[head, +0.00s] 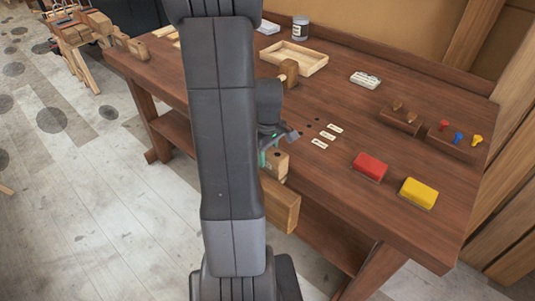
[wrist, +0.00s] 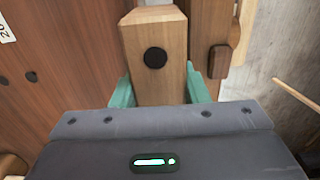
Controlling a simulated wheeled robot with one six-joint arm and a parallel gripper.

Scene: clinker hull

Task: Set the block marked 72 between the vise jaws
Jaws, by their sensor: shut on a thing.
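My gripper (head: 268,153) is shut on a pale wooden block (head: 281,165) at the front edge of the bench. In the wrist view the block (wrist: 155,28) stands between the teal fingertips (wrist: 157,95), with a round black spot on its near face. No number is readable on it. The vise's pale wooden outer jaw (head: 281,206) shows at the bench front, just below the block in the head view. My arm hides part of this area. I cannot tell whether the block is between the jaws or above them.
Three small white cards (head: 327,135) and dark holes lie right of my gripper. Beyond are a red box (head: 370,166), a yellow box (head: 418,193), a wooden tray (head: 294,58) and a holder (head: 455,140) with coloured knobs. The bench middle is mostly clear.

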